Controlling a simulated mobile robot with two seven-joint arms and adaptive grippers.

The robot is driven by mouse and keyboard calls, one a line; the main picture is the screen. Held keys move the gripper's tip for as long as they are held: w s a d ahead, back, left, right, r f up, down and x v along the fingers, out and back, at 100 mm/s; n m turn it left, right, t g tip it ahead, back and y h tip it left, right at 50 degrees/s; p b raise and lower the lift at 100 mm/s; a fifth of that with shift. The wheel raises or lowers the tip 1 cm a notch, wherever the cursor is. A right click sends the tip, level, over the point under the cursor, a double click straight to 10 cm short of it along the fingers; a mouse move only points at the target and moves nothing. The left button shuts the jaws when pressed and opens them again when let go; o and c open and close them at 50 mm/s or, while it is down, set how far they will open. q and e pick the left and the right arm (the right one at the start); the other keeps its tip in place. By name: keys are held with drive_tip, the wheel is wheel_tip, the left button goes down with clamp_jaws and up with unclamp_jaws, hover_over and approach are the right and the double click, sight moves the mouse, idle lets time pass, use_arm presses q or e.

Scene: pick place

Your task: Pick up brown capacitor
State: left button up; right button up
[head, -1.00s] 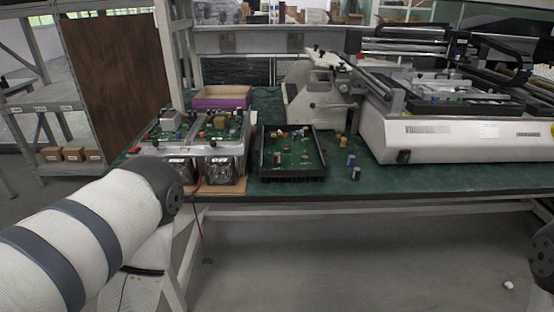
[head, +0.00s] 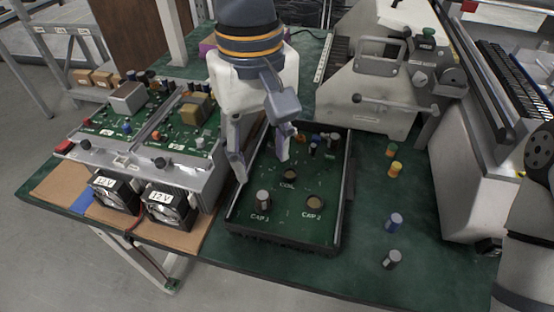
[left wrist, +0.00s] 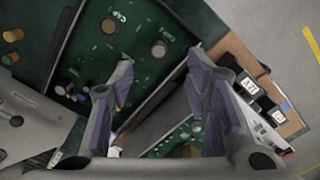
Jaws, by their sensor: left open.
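A green circuit board in a black tray (head: 345,190) lies below my left gripper (head: 262,168). The gripper points down over the tray's left side, open and empty, its fingers apart. A dark capacitor with a pale top (head: 263,200) stands by the CAP 1 label, just in front of the fingers. A short tan-brown round part (head: 315,203) sits by CAP 2, and a small dark part (head: 290,176) by COIL. The left wrist view shows the CAP 1 part (left wrist: 158,48) ahead of the open fingers (left wrist: 160,64). I cannot tell for sure which is the brown capacitor. My right gripper is out of view.
Loose capacitors stand right of the tray: green-orange (head: 391,150), yellow (head: 396,169), blue (head: 394,222) and dark grey (head: 392,259). A power unit with fans (head: 170,205) stands close left of the tray. A grey machine (head: 375,70) stands behind. The front right table is mostly clear.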

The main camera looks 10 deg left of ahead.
use_arm(q)
drive_tip(key=b, duration=0.1)
hover_over(263, 194)
drive_tip(key=s, duration=0.2)
wheel_tip(263, 194, down, 5)
drive_tip(key=f, duration=0.2)
drive_tip(key=w+f+b, duration=0.1)
drive_tip(key=f, duration=0.1)
drive_tip(key=w+f, duration=0.1)
drive_tip(key=f, duration=0.1)
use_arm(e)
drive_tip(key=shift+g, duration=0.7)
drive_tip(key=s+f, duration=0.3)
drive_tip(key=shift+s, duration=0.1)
use_arm(q)
drive_tip(key=shift+s, duration=0.1)
drive_tip(key=shift+c, duration=0.6)
drive_tip(key=c, duration=0.8)
